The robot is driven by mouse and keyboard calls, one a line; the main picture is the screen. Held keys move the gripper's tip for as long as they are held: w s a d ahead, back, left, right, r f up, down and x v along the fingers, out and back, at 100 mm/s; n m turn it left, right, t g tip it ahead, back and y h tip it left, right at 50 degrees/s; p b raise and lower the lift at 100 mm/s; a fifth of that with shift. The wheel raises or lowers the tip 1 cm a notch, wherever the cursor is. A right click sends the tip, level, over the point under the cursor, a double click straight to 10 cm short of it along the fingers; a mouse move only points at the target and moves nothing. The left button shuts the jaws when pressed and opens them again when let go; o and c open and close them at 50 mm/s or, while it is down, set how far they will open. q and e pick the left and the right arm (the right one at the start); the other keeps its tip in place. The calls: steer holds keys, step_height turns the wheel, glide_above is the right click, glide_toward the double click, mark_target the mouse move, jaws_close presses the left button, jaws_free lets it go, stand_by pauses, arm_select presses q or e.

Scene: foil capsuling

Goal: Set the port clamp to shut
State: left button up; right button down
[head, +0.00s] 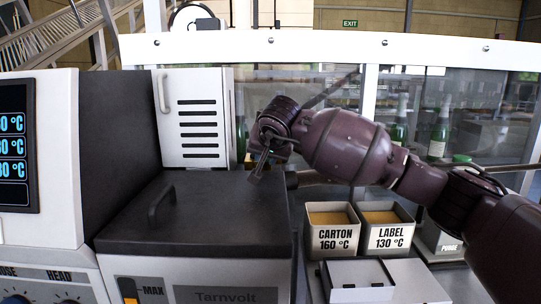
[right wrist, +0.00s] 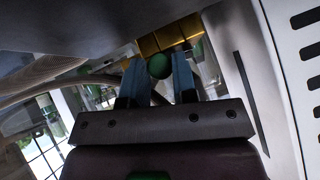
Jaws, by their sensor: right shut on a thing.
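My right gripper (head: 258,170) reaches in from the right, beside the back right edge of the dark machine lid. In the right wrist view its two blue-grey fingers (right wrist: 159,72) are shut on a green ball knob (right wrist: 159,66). The knob sits between the fingertips. The rest of the port clamp is hidden or cannot be made out, so I cannot tell its setting. In the head view the knob does not show clearly. My left gripper is not in view.
A dark lid (head: 225,220) with a handle (head: 160,203) tops the Tarnvolt machine. A white vented box (head: 195,117) stands behind it. Green bottles (head: 439,133) are behind glass.

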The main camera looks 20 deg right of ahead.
steer(key=c, duration=1.3)
jaws_free()
steer(key=shift+a, duration=0.15)
steer(key=o, duration=0.4)
steer(key=shift+w+a, duration=0.1)
steer(key=shift+a, duration=0.05)
steer(key=p+v, duration=0.2)
steer(key=v, duration=0.9)
steer(key=shift+f, duration=0.1)
